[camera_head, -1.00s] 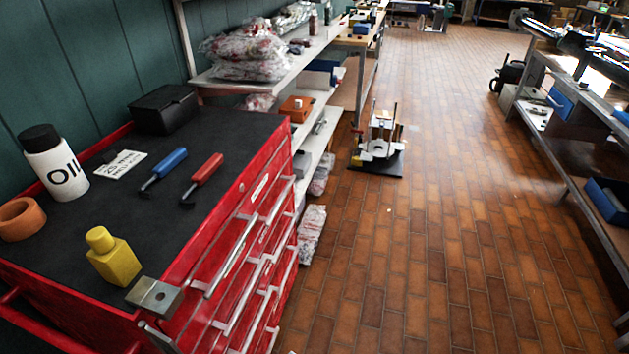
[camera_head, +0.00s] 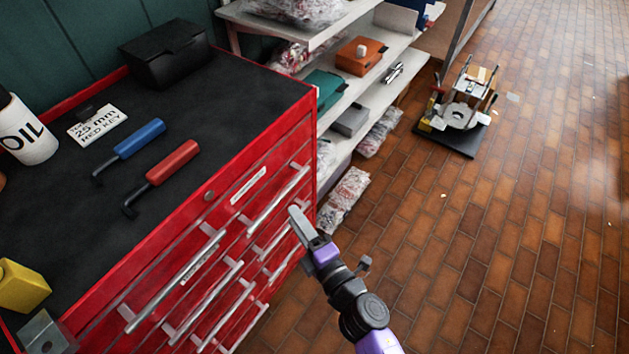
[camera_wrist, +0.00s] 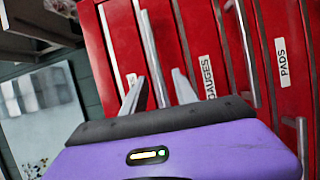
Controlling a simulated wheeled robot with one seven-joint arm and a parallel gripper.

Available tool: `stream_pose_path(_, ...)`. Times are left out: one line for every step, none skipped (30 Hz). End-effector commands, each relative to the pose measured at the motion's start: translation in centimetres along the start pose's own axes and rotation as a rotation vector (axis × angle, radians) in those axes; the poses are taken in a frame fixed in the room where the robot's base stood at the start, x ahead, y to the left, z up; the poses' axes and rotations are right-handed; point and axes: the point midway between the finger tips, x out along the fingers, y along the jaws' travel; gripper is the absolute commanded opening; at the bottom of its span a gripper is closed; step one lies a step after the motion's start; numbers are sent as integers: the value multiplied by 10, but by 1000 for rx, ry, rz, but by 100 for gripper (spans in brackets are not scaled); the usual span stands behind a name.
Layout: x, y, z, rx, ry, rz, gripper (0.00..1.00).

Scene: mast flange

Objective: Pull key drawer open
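The red tool cabinet (camera_head: 130,300) stands at left with several drawers and bar handles. My gripper (camera_head: 298,212) is at its right-hand drawers, by the right end of the upper handle (camera_head: 275,201); contact cannot be told. In the wrist view the gripper (camera_wrist: 159,78) is open, its two fingers apart, with a drawer handle (camera_wrist: 148,45) running between them in the picture. No drawer clearly stands open.
On the cabinet top are a blue-handled key (camera_head: 138,139), a red-handled key (camera_head: 171,163), a card reading 25 mm hed key (camera_head: 98,125), an oil bottle (camera_head: 28,135) and a black box (camera_head: 166,55). Shelves (camera_head: 345,95) stand behind.

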Motion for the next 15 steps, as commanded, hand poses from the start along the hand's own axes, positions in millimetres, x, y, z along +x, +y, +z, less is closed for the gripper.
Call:
stream_pose_path(1,2,-1,-17,4,3,35)
stream_pose_path(2,2,-1,-23,4,4,35)
stream_pose_path(4,2,-1,-28,3,5,35)
stream_pose_path(6,2,-1,-29,3,5,35)
stream_pose_path(8,2,-1,-30,3,6,35)
stream_pose_path(13,2,-1,-29,3,5,35)
stream_pose_path(17,2,-1,-29,3,6,35)
stream_pose_path(22,2,-1,-29,4,7,35)
stream_pose_path(28,2,-1,-29,4,7,35)
stream_pose_path(33,2,-1,-29,4,7,35)
stream_pose_path(38,2,-1,-29,3,7,35)
stream_pose_path(44,2,0,-28,3,7,35)
stream_pose_path(49,2,0,-28,3,7,35)
stream_pose_path(53,2,-1,-28,3,7,35)
stream_pose_path(58,2,-1,-28,3,7,35)
